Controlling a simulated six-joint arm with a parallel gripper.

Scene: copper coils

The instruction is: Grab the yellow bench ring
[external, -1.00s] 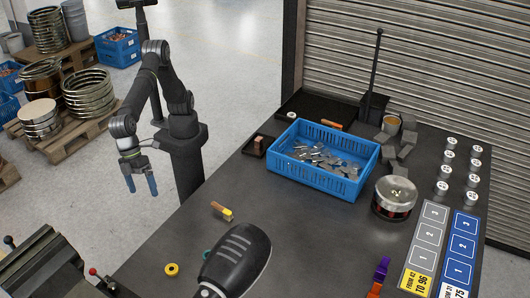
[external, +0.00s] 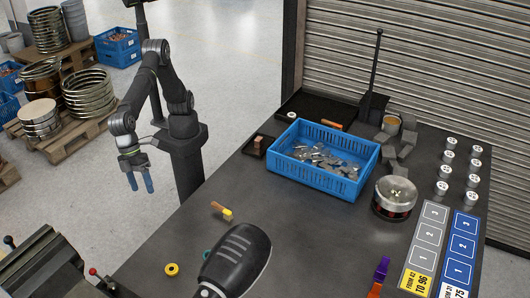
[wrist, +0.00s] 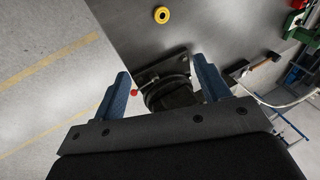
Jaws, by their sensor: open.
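The yellow ring (external: 171,269) lies flat on the dark bench top near its front left edge, with a dark hole in its middle. It also shows in the wrist view (wrist: 162,15), at the top, ahead of the fingertips and apart from them. My gripper (external: 138,186) hangs off the bench's left side, above floor level, with its blue fingers pointing down. In the wrist view the two blue fingers (wrist: 160,75) are spread wide with nothing between them. The ring is fully visible in both views.
A yellow-ended wooden block (external: 222,211) lies behind the ring. A teal piece (external: 207,254) sits to its right, beside a large black rounded object (external: 237,262). A vise (wrist: 170,88) is at the bench edge. A blue crate (external: 318,172) of metal pieces stands farther back.

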